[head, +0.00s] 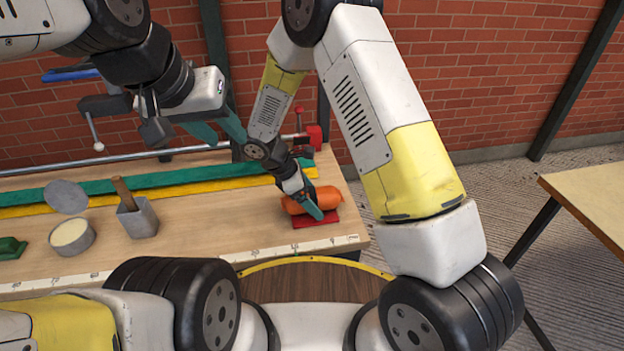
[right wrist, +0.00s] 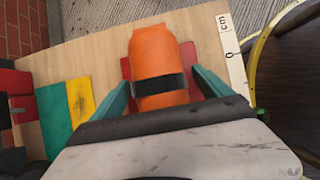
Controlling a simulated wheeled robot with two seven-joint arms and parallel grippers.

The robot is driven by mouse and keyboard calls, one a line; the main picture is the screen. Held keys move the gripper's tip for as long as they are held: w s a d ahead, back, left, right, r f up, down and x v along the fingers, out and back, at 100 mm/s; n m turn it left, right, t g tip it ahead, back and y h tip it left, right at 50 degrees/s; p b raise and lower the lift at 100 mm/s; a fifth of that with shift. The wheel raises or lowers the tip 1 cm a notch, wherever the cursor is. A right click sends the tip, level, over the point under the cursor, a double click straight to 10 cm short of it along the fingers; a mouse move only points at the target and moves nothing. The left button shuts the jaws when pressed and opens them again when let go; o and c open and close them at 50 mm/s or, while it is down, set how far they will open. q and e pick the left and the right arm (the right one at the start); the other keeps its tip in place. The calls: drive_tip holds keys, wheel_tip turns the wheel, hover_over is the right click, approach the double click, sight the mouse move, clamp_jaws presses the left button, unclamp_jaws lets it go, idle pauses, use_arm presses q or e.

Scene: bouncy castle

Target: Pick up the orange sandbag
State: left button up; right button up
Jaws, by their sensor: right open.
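The orange sandbag (head: 322,198) lies on a red mat (head: 318,222) at the right end of the workbench. In the right wrist view the sandbag (right wrist: 156,62) has a black band across it. My right gripper (head: 312,202) is at the sandbag. In the right wrist view its teal fingers (right wrist: 160,92) are apart, one on each side of the sandbag; I cannot tell whether they touch it. My left gripper (head: 222,130) is raised over the back of the bench, its teal fingers apart and nothing visible between them.
On the bench (head: 190,225) stand a grey cup with a wooden handle (head: 138,218), an open tin (head: 72,236) and a green object (head: 12,248). Green and yellow strips (head: 160,182) run along the back. A red clamp (head: 314,136) is behind the sandbag. Another table (head: 595,190) is at right.

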clamp_jaws()
idle(0.4)
drive_tip(key=shift+r, duration=0.1)
